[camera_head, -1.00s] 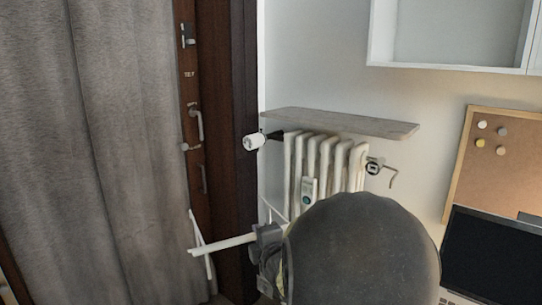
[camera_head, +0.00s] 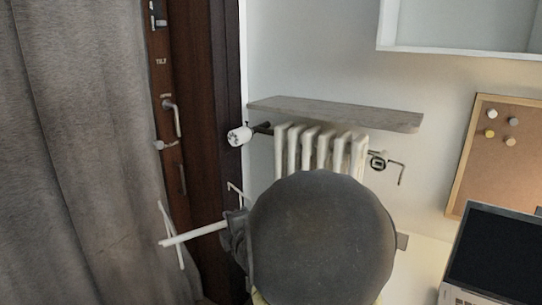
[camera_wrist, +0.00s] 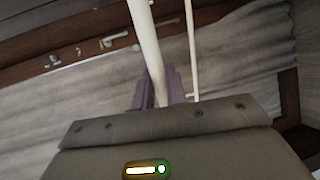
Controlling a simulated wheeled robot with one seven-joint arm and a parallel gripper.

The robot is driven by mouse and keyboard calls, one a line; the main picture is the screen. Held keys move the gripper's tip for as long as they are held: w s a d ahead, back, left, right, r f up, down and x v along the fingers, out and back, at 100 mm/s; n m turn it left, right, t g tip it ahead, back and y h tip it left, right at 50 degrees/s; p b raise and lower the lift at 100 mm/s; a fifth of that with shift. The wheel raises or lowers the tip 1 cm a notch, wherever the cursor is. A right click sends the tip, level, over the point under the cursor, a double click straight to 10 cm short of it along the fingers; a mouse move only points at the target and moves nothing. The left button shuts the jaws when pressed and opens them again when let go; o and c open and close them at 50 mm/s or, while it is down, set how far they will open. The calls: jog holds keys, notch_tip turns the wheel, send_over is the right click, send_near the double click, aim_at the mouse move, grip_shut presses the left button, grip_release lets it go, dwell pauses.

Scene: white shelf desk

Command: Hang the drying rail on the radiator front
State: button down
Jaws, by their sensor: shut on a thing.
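The white drying rail (camera_head: 195,234) is in my gripper (camera_head: 230,229), left of and lower than the radiator in the head view. One white bar points left and a thinner piece crosses near its end. In the wrist view the rail (camera_wrist: 146,40) runs up from between the purple-grey fingers (camera_wrist: 162,90), with a thinner bar (camera_wrist: 192,45) beside it. My gripper is shut on the rail and apart from the radiator. The white ribbed radiator (camera_head: 311,150) stands against the wall under a shelf.
A grey shelf board (camera_head: 335,113) juts out above the radiator. A white valve knob (camera_head: 239,136) sticks out at its left and a pipe fitting (camera_head: 380,161) at its right. A grey curtain (camera_head: 80,150) and dark door frame (camera_head: 215,110) are left; a laptop (camera_head: 508,255) is right.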

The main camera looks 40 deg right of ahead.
jog(key=shift+s+r, duration=0.15)
jog(key=shift+r+p, duration=0.2)
jog(key=shift+p, duration=0.15)
jog(key=w+d+r+m+g+h+p, duration=0.3)
jog(key=d+r+m+g+h+p, duration=0.5)
jog(key=p, duration=1.8)
jog(key=s+d+r+m+g+h+p, duration=0.3)
jog(key=s+r+m+g+h+p, duration=0.1)
jog(key=p, duration=0.7)
notch_tip(320, 180, up, 2)
jog(key=shift+s+r+m, duration=0.2)
jog(key=shift+s+m, duration=0.4)
jog(key=shift+s, duration=0.35)
jog(key=shift+d, duration=0.1)
jog(key=shift+d, duration=0.15)
